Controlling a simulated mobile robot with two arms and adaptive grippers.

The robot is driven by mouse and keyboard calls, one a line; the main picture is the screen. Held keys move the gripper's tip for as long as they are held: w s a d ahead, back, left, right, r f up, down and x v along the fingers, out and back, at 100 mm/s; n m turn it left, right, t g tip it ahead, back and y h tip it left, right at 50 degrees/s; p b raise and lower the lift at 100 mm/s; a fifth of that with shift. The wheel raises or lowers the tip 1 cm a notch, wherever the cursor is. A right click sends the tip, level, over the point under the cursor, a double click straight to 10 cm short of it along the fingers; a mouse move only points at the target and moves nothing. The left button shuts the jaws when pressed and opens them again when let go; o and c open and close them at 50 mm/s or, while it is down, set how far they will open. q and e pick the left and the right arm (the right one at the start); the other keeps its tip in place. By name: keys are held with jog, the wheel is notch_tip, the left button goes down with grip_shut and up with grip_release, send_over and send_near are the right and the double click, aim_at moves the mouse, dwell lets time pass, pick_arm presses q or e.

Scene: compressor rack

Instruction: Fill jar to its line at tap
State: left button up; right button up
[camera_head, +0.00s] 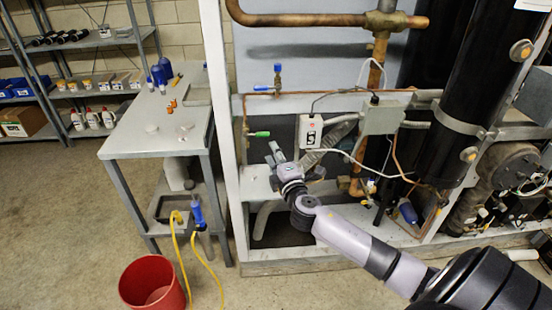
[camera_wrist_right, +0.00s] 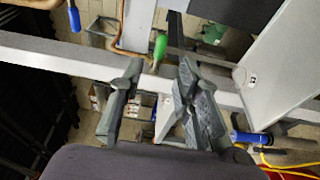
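A tap with a green handle (camera_head: 260,134) is on the copper pipe at the left of the rack frame. The green handle (camera_wrist_right: 160,46) also shows in the right wrist view, just beyond and between my fingertips. A second valve with a blue handle (camera_head: 277,70) is higher on the rack. My right gripper (camera_head: 290,154) is in front of the rack, a little below and right of the green handle. Its fingers (camera_wrist_right: 160,68) are apart with nothing between them. No jar can be made out clearly. My left gripper is out of view.
A grey bench (camera_head: 140,143) stands left of the rack, with small pale items (camera_head: 152,128), orange fittings (camera_head: 172,104) and blue bottles on it. A red bucket (camera_head: 148,290) and yellow hose (camera_head: 178,255) are on the floor. A grey box (camera_head: 383,118) and pipes crowd the rack.

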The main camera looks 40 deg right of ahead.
aim_at(264, 136)
jog(key=b+x, duration=0.2)
jog(key=x, duration=0.7)
jog(key=shift+w+d, duration=0.1)
jog(key=shift+w, duration=0.15)
jog(key=shift+c, duration=0.6)
jog(key=shift+f, duration=0.1)
grip_shut()
